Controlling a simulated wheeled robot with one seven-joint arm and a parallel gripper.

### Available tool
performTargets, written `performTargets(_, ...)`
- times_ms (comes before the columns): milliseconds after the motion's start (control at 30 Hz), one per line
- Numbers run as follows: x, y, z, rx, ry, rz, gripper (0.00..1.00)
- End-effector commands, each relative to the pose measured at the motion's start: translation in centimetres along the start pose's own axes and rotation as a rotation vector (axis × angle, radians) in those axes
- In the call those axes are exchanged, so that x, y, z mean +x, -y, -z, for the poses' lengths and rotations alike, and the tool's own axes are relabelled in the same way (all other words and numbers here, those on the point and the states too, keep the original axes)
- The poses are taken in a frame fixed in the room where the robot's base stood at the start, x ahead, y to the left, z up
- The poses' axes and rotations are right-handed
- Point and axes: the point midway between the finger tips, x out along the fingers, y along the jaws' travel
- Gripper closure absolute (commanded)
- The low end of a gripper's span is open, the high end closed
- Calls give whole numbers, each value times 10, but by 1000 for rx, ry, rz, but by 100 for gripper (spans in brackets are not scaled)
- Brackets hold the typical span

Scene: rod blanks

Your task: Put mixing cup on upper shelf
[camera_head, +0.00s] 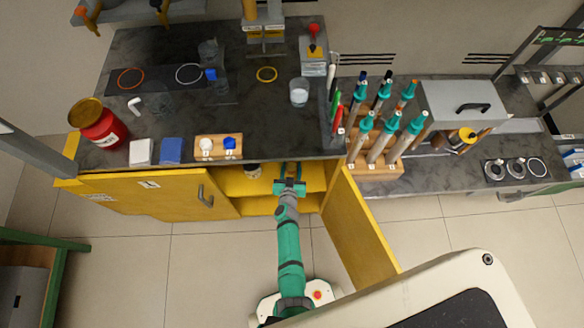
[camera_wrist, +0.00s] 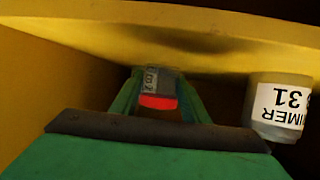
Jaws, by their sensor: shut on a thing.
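My gripper (camera_wrist: 160,108) is inside the open yellow cabinet under the bench, and it also shows in the head view (camera_head: 289,170). Its green fingers are shut on a small grey cup with a pale label and a red top, which looks like the mixing cup (camera_wrist: 155,82). The wrist picture is upside down, as the inverted lettering shows. The cup is close to the yellow shelf (camera_wrist: 90,38); I cannot tell whether it touches. In the head view the cup is hidden by my gripper and the bench edge.
A white bottle marked PRIMER 31 (camera_wrist: 281,108) stands on the same shelf, beside my gripper; its top shows in the head view (camera_head: 253,170). The open cabinet door (camera_head: 360,228) is right of my arm. The bench (camera_head: 270,120) overhangs the opening and carries several items.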

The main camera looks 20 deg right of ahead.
Motion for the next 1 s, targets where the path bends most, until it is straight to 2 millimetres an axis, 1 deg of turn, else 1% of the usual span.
performTargets(100,3,3,-6,-3,-2,5,79)
performTargets(200,4,1,-8,1,-3,4,79)
performTargets(600,6,-2,-11,3,-4,-1,79)
performTargets(633,6,-2,-11,4,-4,-1,54)
performTargets(700,5,-2,-11,4,-4,-1,40)
performTargets(1000,5,-2,-10,4,-4,0,40)
